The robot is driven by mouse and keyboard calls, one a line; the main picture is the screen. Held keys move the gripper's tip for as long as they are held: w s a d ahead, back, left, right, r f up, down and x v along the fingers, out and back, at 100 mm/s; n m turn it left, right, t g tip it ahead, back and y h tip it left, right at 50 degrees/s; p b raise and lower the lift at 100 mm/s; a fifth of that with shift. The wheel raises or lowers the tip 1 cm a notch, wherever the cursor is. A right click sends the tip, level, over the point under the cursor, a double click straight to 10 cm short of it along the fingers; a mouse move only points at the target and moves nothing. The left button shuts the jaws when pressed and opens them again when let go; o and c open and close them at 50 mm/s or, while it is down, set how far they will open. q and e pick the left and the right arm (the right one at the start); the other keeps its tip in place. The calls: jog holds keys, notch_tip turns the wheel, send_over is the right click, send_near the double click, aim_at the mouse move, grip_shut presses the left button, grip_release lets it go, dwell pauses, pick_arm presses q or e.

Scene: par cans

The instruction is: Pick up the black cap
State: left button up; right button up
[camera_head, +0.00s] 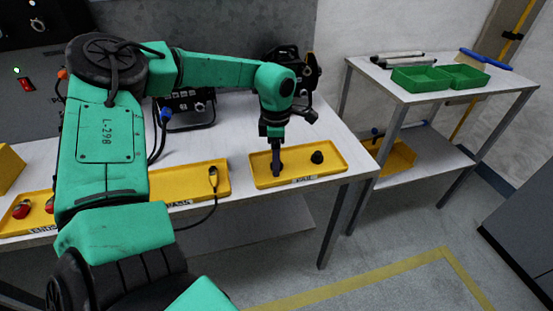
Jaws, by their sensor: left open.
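The black cap (317,157) is a small dark round piece in the right part of a yellow tray (335,168) on the white table. My left gripper (276,172) points down into the left part of the same tray, to the left of the cap and apart from it. The gripper is open, with nothing visible between its fingers. Its fingertips are small and dark here. My right gripper is not in view.
Another yellow tray (175,183) with a cable connector (213,178) lies to the left. Black equipment (300,70) stands behind the gripper. A second table (425,88) with green bins (421,79) is at right. Floor between the tables is partly free.

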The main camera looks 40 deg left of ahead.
pick_arm(q)
jog(key=shift+f, duration=0.25)
jog(key=shift+r, duration=0.1)
grip_shut()
notch_tip(320, 180, up, 20)
jog(key=shift+p, duration=0.3)
